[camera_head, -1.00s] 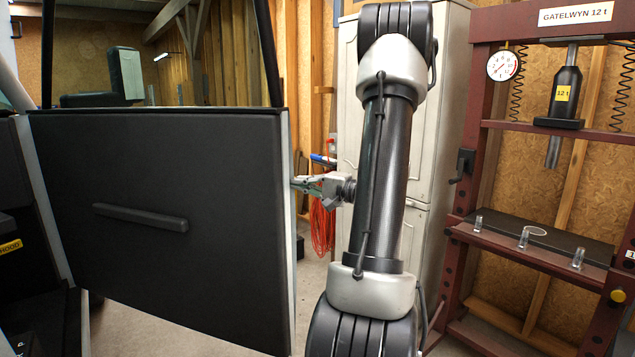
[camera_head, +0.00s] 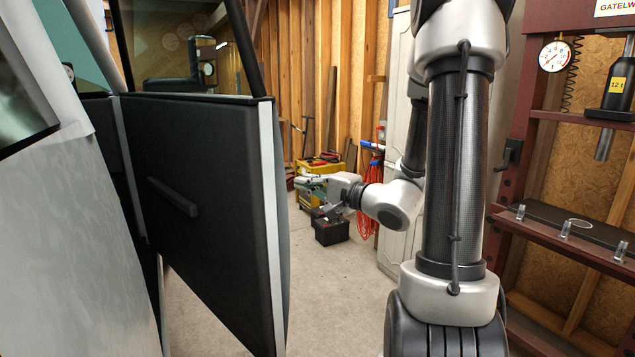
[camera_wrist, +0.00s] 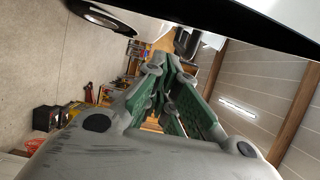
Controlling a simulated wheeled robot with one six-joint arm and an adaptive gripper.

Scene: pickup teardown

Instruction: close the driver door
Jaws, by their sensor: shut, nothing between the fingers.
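The driver door (camera_head: 200,200) stands ajar at the left of the head view, its dark inner panel and window frame facing me. Its pale free edge (camera_head: 270,220) points toward the middle of the picture. My gripper (camera_head: 305,185) is to the right of that edge, with a visible gap between them in this view. Its fingers are shut and empty. In the wrist view the green-lined fingers (camera_wrist: 165,75) show at the centre, and a pale panel edge crosses the top right. I cannot tell whether anything touches the door's hidden outer side.
The truck's pale body panel (camera_head: 70,200) fills the left. A black box (camera_head: 331,231) and a yellow tool case (camera_head: 312,180) stand behind my gripper. A white cabinet (camera_head: 398,240) and a red press frame (camera_head: 540,140) stand at the right. Concrete floor is open below the door.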

